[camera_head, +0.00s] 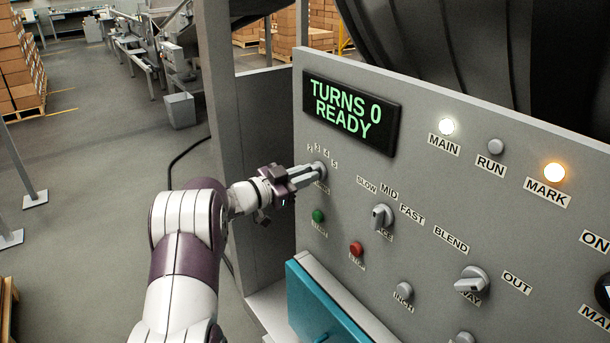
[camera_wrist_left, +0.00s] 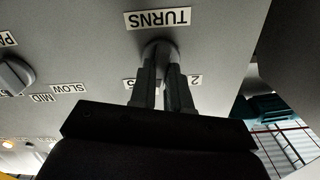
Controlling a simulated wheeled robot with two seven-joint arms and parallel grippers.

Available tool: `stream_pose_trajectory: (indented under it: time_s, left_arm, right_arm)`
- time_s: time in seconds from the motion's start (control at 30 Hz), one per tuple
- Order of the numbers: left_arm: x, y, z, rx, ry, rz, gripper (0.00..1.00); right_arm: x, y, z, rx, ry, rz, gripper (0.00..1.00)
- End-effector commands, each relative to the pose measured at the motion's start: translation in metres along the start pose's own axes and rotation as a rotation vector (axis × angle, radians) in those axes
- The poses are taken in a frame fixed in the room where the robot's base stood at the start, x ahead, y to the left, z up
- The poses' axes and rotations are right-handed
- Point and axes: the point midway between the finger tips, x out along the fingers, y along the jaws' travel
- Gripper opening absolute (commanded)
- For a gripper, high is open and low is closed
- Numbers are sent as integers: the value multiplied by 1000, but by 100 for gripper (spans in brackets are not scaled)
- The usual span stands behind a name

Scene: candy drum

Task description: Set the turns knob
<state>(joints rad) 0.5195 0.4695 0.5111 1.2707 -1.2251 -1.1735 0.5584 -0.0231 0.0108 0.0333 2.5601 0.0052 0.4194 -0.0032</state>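The turns knob (camera_head: 319,171) is a small grey knob at the left of the grey control panel, with the numbers 2, 3, 4 and 5 in an arc above it. My left gripper (camera_head: 306,176) is at the knob. In the left wrist view the two fingers (camera_wrist_left: 163,85) stand close together on either side of the knob (camera_wrist_left: 159,49), under the upside-down TURNS label (camera_wrist_left: 158,18). The fingers look closed on it. The knob's pointer direction is hidden by the fingers. The display (camera_head: 349,113) reads "TURNS 0 READY". My right gripper is not in view.
The speed knob (camera_head: 381,216), green button (camera_head: 318,215), red button (camera_head: 356,249) and blend knob (camera_head: 472,281) are nearby on the panel. The MAIN lamp (camera_head: 446,126) is lit white and the MARK lamp (camera_head: 554,172) amber.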

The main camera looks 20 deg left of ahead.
Motion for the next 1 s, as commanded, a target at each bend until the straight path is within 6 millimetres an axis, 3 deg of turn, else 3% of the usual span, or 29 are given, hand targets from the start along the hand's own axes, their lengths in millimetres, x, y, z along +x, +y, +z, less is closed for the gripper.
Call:
stream_pose_trajectory:
  time_s: [0.37, 1.0]
  left_arm:
    - [0, -1, -4, -52, 0, 1, 0]
    - [0, -4, -5, -587, -1, 1, 0]
  right_arm:
    - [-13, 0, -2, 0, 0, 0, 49]
    - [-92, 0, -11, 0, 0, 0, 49]
